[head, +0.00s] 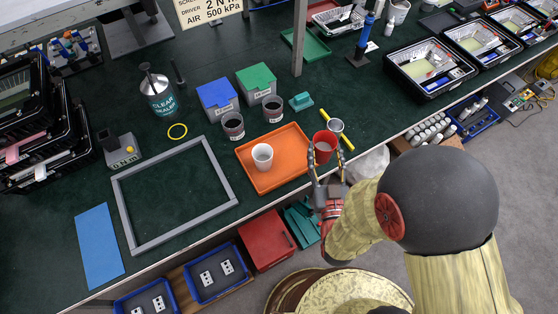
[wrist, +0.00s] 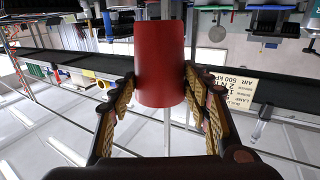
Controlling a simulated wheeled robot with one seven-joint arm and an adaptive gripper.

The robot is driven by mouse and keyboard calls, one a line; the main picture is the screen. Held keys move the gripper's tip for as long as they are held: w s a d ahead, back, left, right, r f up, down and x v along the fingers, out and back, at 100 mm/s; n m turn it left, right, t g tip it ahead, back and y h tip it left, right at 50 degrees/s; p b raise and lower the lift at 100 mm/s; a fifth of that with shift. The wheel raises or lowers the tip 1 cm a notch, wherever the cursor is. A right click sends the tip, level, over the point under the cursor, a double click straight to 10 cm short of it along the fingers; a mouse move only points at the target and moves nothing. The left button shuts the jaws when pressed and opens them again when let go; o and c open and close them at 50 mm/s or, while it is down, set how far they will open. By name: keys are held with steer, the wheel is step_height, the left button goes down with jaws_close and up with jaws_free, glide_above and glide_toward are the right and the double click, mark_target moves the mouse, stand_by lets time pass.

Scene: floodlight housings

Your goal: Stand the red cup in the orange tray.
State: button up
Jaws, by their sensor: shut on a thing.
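The red cup (head: 324,145) is held in my gripper (head: 326,160), just right of the orange tray's right edge. In the wrist view the red cup (wrist: 159,62) sits between the two fingers of my gripper (wrist: 158,85), which are shut on it. The cup's mouth faces up in the head view. How high it is above the bench is hard to tell. The orange tray (head: 250,172) lies flat on the dark green bench. A white cup (head: 262,156) stands in the tray, left of its middle; the right part of the tray is bare.
Two dark grey cups (head: 232,125) (head: 272,108) stand behind the tray, near blue (head: 217,97) and green (head: 256,82) boxes. A metal cup (head: 336,125) and a yellow rod (head: 328,115) are close behind the red cup. A grey frame (head: 178,237) lies left of the tray.

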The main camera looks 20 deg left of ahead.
steer(key=s+a+n+y, duration=0.1)
steer(key=s+a, duration=0.1)
steer(key=s, duration=0.2)
steer(key=b, duration=0.6)
glide_above(293, 157)
steer(key=shift+g, duration=0.3)
step_height(293, 157, down, 11)
steer(key=shift+r, duration=0.2)
steer(key=shift+f+b, duration=0.75)
steer(key=shift+f, duration=0.6)
steer(key=shift+f, duration=0.2)
steer(key=o, duration=1)
